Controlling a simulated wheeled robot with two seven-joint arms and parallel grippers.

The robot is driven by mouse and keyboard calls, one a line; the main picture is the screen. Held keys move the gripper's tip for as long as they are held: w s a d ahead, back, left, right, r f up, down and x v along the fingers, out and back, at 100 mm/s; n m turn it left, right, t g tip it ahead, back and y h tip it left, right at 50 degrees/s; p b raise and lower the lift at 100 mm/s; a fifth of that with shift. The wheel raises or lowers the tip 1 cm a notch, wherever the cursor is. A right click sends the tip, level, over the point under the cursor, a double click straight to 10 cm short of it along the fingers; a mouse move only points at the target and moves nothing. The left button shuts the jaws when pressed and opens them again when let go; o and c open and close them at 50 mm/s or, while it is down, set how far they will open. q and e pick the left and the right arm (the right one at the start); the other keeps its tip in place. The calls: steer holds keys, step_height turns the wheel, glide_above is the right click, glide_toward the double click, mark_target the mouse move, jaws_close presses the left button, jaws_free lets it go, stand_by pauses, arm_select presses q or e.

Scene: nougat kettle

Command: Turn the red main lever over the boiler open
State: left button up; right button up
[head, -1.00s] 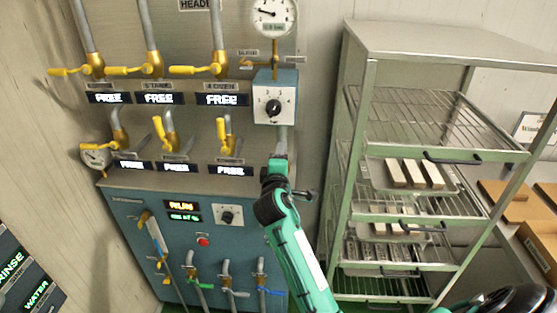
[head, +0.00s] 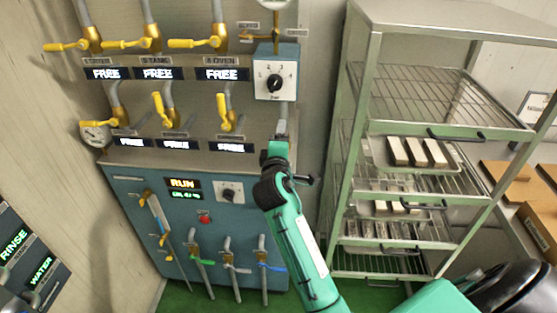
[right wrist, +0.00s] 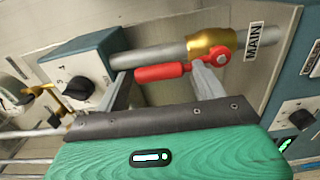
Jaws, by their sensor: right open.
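The red main lever (right wrist: 158,73) shows in the right wrist view, pivoted on a brass valve (right wrist: 208,45) on a grey pipe beside a MAIN label (right wrist: 255,40). It lies roughly along the pipe. My right gripper (right wrist: 162,80) is open, with one finger near the lever's free end and the other near its pivot. Whether either finger touches the lever cannot be told. In the head view my right arm reaches up to the boiler panel (head: 140,235), and its wrist hides the lever. My left gripper is not in view.
A knob box (head: 276,60) sits just above my right wrist. Yellow-handled valves (head: 122,44) and FREE displays fill the panel to the left. A metal rack (head: 362,125) with trays stands close on the right. Green floor shows below.

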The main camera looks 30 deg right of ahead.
steer(key=b+v, duration=0.2)
steer(key=v, duration=0.9)
steer(key=shift+b, duration=0.35)
